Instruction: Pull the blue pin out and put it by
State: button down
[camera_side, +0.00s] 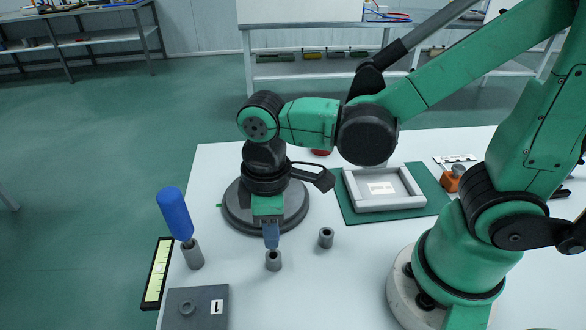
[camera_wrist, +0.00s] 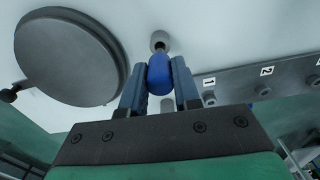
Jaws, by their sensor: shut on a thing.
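My gripper (camera_side: 271,240) points down over a short grey socket (camera_side: 273,261) on the white table. In the wrist view, my gripper (camera_wrist: 160,90) is shut on the blue pin (camera_wrist: 159,74), with one finger on each side of its blue head. In the side view the fingers hide most of the held pin. A taller blue-handled piece (camera_side: 174,213) stands tilted in another grey socket (camera_side: 192,254) at the left.
A third grey socket (camera_side: 326,238) stands right of my gripper. A dark round disc (camera_side: 293,215) lies behind it. A numbered grey panel (camera_side: 212,292) is at the front left, beside a yellow-faced strip (camera_side: 157,272). A grey tray (camera_side: 359,203) sits on a green mat (camera_side: 428,188).

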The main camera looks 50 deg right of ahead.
jog(key=shift+f, duration=1.85)
jog(key=c, duration=0.6)
grip_release()
jog(key=shift+o, duration=0.2)
jog(key=shift+r, duration=0.1)
jog(key=shift+r, duration=2.55)
jog(key=w+d+r+m+t, duration=0.3)
jog(key=d+r+m+t, duration=0.2)
jog(key=d, duration=0.5)
jog(key=m+t, duration=0.2)
jog(key=m, duration=0.1)
